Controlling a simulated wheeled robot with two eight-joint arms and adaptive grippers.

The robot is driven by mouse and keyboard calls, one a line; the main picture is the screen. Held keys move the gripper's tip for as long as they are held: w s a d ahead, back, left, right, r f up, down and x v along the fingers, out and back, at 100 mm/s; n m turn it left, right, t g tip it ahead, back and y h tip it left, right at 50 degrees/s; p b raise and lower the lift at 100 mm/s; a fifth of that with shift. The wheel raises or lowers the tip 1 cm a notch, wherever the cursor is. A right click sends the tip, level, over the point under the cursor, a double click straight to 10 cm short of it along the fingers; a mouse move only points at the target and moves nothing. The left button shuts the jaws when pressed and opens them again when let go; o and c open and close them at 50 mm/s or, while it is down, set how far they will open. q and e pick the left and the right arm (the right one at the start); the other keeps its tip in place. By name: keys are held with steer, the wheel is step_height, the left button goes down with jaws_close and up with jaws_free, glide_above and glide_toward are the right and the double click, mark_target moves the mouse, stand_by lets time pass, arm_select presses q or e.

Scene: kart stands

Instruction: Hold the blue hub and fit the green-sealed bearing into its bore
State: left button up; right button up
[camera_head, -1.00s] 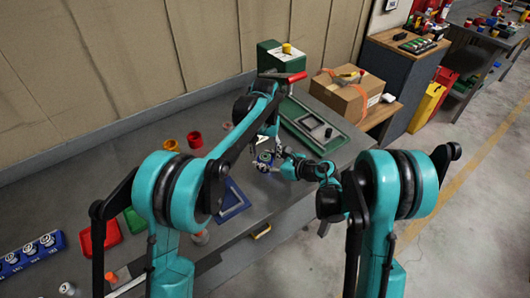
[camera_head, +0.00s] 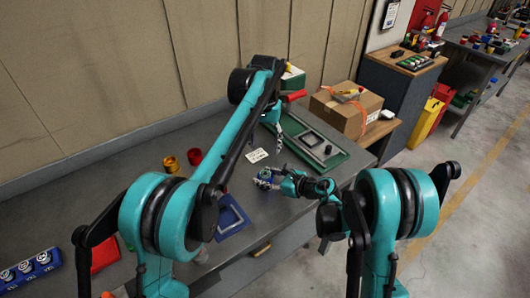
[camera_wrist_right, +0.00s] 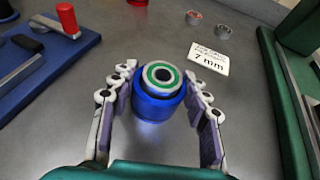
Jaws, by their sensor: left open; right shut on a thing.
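The blue hub (camera_wrist_right: 158,103) stands upright between the fingers of my right gripper (camera_wrist_right: 158,80), which is shut on it from both sides. The green-sealed bearing (camera_wrist_right: 161,77), a silver ring with a green seal, sits at the top of the hub, centred over its bore. I cannot tell how deep it is in. In the head view the hub (camera_head: 265,174) is small, at the fingers of my right gripper (camera_head: 268,180). My left gripper (camera_head: 279,148) is open and empty, above the bench behind the hub, apart from it.
A white card marked 7 mm (camera_wrist_right: 209,59) lies behind the hub, near two small ring-shaped parts (camera_wrist_right: 207,25). A green tray (camera_head: 345,160) is at the right, a blue frame (camera_head: 231,218) at the left. Red (camera_head: 195,157) and yellow (camera_head: 171,164) cups stand farther left.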

stand_by(0.3)
steer(key=o, duration=1.5)
steer(key=shift+d, duration=0.1)
